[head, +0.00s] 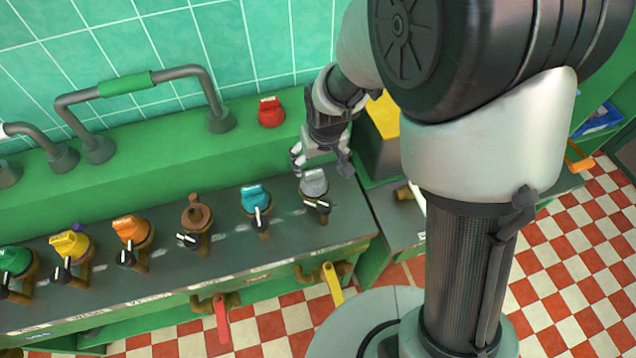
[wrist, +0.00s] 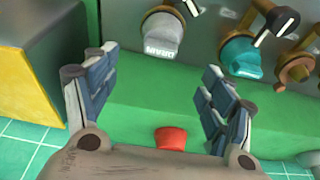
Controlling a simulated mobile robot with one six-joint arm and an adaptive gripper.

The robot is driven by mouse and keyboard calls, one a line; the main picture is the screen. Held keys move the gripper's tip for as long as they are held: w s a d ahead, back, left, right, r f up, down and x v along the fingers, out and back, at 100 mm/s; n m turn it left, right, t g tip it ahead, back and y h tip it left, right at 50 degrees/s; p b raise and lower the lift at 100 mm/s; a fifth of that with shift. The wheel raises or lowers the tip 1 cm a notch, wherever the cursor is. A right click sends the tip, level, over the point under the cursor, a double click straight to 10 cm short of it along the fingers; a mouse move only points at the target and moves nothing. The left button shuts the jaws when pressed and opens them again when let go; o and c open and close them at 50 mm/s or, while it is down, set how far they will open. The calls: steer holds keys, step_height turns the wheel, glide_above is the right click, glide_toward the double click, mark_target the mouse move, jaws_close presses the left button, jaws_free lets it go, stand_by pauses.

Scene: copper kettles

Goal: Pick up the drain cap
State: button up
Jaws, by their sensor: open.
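The drain cap is a grey cap (head: 314,183) on a fitting at the right end of the dark panel. In the wrist view the grey drain cap (wrist: 163,42) has raised lettering that reads DRAIN upside down. My gripper (head: 321,160) is open and empty, close to the cap on its wall side. In the wrist view my gripper (wrist: 157,75) has its two blue-grey fingers spread wide. The cap shows between and beyond the fingertips, apart from them. The exact height of the fingers over the cap is hard to tell.
A teal cap (head: 256,197) sits just left of the drain cap, with several other coloured caps further left. A red cap (head: 270,112) stands on the green ledge behind. A yellow-topped box (head: 384,115) stands close to the right of my gripper. Pipe rails line the tiled wall.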

mark_target(314, 172)
steer(key=b+x, duration=0.1)
steer(key=x, duration=0.6)
steer(key=shift+f+b, duration=0.15)
steer(key=shift+b, duration=0.25)
steer(key=b+x, duration=0.1)
steer(key=x, duration=0.3)
steer(key=shift+w+a+f+b, duration=0.2)
steer(key=shift+w+f+b, duration=0.1)
steer(key=shift+w+b, duration=0.05)
steer(key=shift+c, duration=0.2)
steer(key=c, duration=1)
steer(key=shift+r, duration=0.15)
steer(key=shift+c, duration=0.2)
step_height(314, 172, up, 20)
steer(key=p, duration=0.5)
